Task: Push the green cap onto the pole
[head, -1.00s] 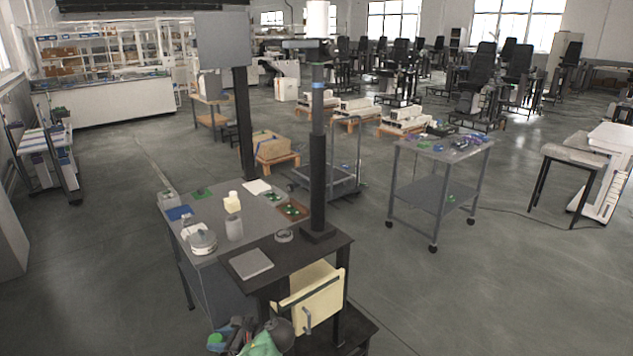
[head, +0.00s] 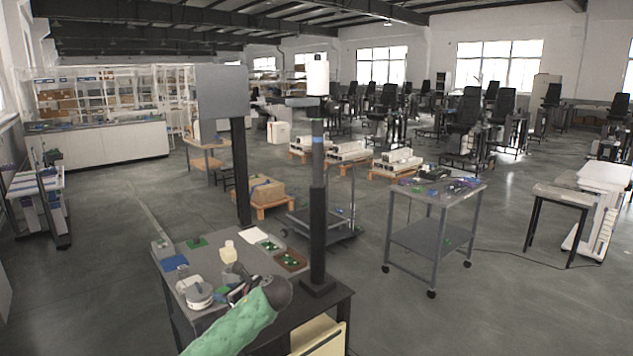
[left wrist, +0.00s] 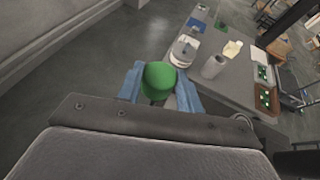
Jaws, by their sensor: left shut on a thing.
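In the left wrist view my left gripper (left wrist: 158,74), with blue fingers, is shut on a round green cap (left wrist: 158,84), one finger on each side. A tall upright pole (head: 317,220) stands on that table, right of and behind my gripper. It is black below and grey above, with a blue band, and carries a dark plate and white cylinder at its top. My gripper is apart from it. My right gripper is not in view.
A second dark post bears a grey panel (head: 221,92). A grey cart (head: 433,196) stands to the right. Open floor lies between.

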